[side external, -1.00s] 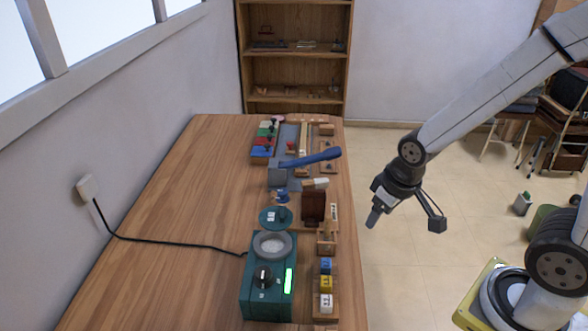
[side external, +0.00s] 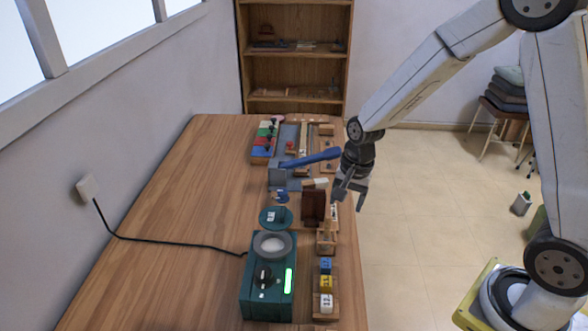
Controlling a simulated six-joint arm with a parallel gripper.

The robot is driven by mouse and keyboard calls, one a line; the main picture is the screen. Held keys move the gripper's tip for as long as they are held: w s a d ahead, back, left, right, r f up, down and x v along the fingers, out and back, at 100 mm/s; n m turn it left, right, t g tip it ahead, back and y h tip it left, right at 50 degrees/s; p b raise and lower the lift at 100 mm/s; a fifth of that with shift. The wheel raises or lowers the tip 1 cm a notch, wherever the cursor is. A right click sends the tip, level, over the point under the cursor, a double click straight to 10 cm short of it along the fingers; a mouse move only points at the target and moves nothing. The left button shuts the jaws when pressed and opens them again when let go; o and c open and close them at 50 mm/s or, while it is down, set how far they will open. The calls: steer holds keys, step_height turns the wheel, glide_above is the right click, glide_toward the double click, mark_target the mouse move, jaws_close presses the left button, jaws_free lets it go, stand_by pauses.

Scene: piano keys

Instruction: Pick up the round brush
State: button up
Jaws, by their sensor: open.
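I cannot clearly make out the round brush; the items on the table are small in this view. My gripper (side external: 348,202) is open, with its fingers apart and pointing down. It appears beside the dark brown block (side external: 313,206), at the right edge of the wooden table (side external: 185,210). Nothing shows between its fingers. A small wooden holder (side external: 326,243) stands just below the gripper in the picture; its contents are too small to tell. A small pale piece (side external: 315,183) lies near the brown block. The gripper partly hides what is behind it.
A blue lever (side external: 312,159) on a grey base reaches toward the gripper. A green box with a grey ring (side external: 268,290) and several numbered cubes (side external: 326,284) stand nearer the camera. A teal disc (side external: 275,217) lies left. The table's left half is mostly clear, except a black cable (side external: 165,241).

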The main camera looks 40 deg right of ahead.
mark_target(331, 216)
steer(key=w+f+m, duration=0.1)
steer(key=m, duration=0.1)
steer(key=w+f+m, duration=0.1)
steer(key=m, duration=0.1)
steer(key=w+f+m, duration=0.1)
steer(key=w+m, duration=0.1)
steer(key=shift+d+g+y, duration=0.25)
steer(key=shift+g+y, duration=0.15)
steer(key=shift+a+f, duration=0.2)
steer(key=shift+f, duration=1.05)
steer(key=shift+a+f, duration=0.25)
steer(key=shift+f, duration=1.05)
steer(key=shift+a+f, duration=0.2)
steer(key=shift+f, duration=1.05)
jaws_close()
